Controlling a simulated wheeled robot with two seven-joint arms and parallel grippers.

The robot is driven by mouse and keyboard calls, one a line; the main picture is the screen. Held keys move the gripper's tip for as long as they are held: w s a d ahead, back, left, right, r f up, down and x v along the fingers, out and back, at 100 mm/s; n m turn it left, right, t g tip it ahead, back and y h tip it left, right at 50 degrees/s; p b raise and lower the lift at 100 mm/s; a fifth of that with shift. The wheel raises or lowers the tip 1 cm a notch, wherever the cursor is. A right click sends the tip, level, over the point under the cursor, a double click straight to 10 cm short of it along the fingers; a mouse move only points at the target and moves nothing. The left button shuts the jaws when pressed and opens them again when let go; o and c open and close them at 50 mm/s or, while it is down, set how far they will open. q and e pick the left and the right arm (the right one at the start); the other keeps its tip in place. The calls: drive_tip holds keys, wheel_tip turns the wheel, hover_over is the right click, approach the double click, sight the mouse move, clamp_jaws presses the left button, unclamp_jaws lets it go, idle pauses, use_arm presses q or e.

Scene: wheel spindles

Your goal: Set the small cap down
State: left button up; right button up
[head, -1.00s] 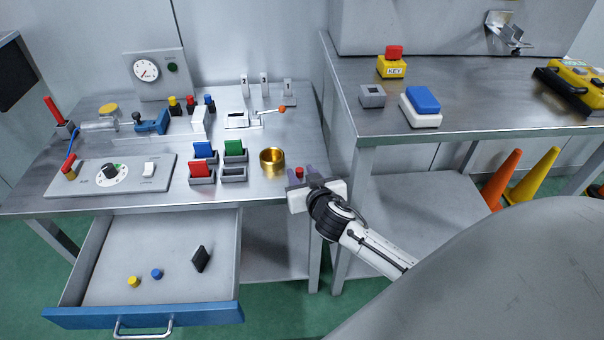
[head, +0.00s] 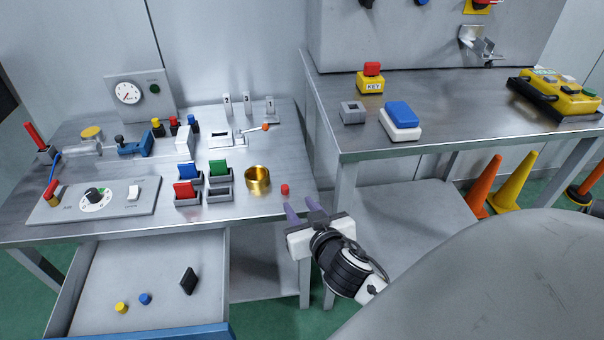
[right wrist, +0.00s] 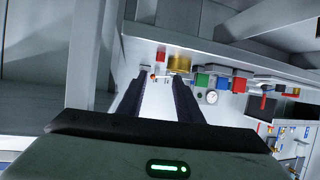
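A small red cap (head: 285,189) stands on the metal bench near its front right corner, just right of the brass cup (head: 257,179). My right gripper (head: 302,212) is in front of the cap, over the bench's front edge. Its two purple-grey fingers are spread, with nothing between them, and the cap is clear of them. In the right wrist view the dark fingers (right wrist: 160,95) are also wide apart, and the brass cup (right wrist: 179,63) shows beyond them. My left gripper is in no view.
Slotted holders with red, blue and green plates (head: 186,189) stand left of the cup. The open drawer (head: 215,285) below holds a yellow cap (head: 122,307), a blue cap (head: 145,299) and a black block (head: 188,281). A second table (head: 440,130) stands at right.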

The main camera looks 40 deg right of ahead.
drive_tip(key=s+a+f+n+g+y, duration=0.4)
drive_tip(key=s+a+f+n+y, duration=0.2)
drive_tip(key=s+a+f, duration=1)
drive_tip(key=shift+s+a+f+y, duration=0.2)
drive_tip(key=shift+s+f+y, duration=0.2)
drive_tip(key=shift+f+y, duration=0.1)
